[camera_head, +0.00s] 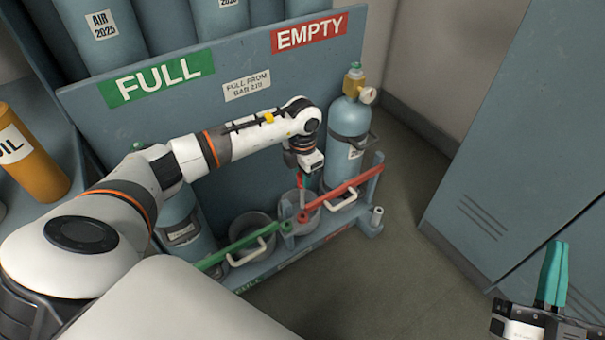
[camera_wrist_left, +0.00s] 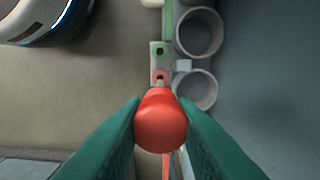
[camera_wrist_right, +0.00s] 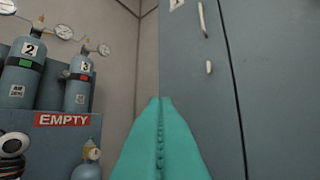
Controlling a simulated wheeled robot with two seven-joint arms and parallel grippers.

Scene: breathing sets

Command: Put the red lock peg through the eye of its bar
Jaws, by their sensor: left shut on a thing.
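The red lock peg (camera_wrist_left: 160,122) is held between the teal fingers of my left gripper (camera_wrist_left: 163,118), its round head toward the left wrist camera. In the head view my left gripper (camera_head: 304,181) is above the inner end of the red bar (camera_head: 345,188). The red bar's eye (camera_wrist_left: 160,75) shows just beyond the peg in the left wrist view; the peg's head partly covers that area, so I cannot tell whether its tip touches the eye. My right gripper (camera_head: 553,275) is empty and shut, off to the right, its fingers together in the right wrist view (camera_wrist_right: 160,135).
A green bar (camera_head: 245,243) crosses the FULL side of the rack. Empty round holders (camera_head: 250,232) stand behind the bars. A blue cylinder with a gauge (camera_head: 347,130) stands on the EMPTY side. A grey cabinet (camera_head: 520,140) is at right, with clear floor (camera_head: 400,270) between.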

